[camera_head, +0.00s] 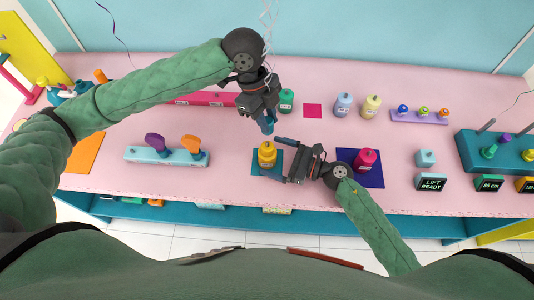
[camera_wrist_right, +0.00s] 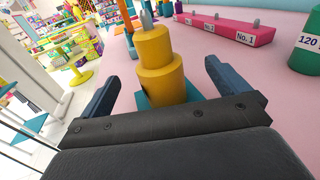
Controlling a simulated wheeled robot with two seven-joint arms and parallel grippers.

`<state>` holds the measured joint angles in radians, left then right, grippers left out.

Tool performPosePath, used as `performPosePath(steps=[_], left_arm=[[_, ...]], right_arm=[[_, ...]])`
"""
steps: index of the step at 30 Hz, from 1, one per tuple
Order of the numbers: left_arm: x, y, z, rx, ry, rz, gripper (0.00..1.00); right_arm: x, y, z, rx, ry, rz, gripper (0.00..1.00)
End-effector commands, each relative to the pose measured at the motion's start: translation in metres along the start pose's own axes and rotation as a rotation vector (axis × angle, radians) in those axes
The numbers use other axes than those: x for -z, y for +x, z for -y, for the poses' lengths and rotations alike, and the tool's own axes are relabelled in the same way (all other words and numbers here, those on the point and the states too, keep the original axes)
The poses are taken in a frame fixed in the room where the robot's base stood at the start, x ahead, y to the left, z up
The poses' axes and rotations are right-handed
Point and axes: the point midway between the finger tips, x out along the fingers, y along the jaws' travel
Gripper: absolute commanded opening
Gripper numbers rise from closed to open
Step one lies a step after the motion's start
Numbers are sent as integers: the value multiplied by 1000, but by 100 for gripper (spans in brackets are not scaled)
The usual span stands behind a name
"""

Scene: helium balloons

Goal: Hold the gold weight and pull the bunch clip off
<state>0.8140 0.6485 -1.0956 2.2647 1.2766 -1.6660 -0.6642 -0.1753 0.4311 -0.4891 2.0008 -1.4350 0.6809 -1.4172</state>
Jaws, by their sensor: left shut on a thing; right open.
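The gold weight (camera_head: 267,155) stands upright on a teal square (camera_head: 259,170) near the table's front edge. In the right wrist view the gold weight (camera_wrist_right: 158,65) shows its stepped body and grey top fitting. My right gripper (camera_head: 277,160) is open, its fingers on either side of the weight; in the wrist view, gaps show between the weight and both fingers (camera_wrist_right: 162,80). My left gripper (camera_head: 267,124) is shut just above and behind the weight. Pale ribbons (camera_head: 267,25) run down to it; the bunch clip in its jaws is hidden from view.
A green weight (camera_head: 286,101) stands close behind my left gripper. A magenta weight (camera_head: 364,160) on a navy mat (camera_head: 376,180) is right of my right gripper. A light-blue rack (camera_head: 165,156) with paddles lies left. Blue and yellow weights (camera_head: 371,107) stand farther back.

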Motion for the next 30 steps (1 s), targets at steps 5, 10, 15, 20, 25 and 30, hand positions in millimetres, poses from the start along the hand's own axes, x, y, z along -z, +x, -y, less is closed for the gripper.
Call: performPosePath(steps=[5,10,15,20,25,30], left_arm=[[0,0,0,0,0,0,0],[0,0,0,0,0,0,0],[0,0,0,0,0,0,0],[0,0,0,0,0,0,0],[0,0,0,0,0,0,0],[0,0,0,0,0,0,0]], right_arm=[[2,-36,0,0,0,-5,100],[1,-67,0,1,0,-3,100],[1,-89,1,0,0,-2,100],[0,-99,0,0,0,-1,100],[0,-101,1,0,0,-1,100],[0,-100,0,0,0,-1,100]])
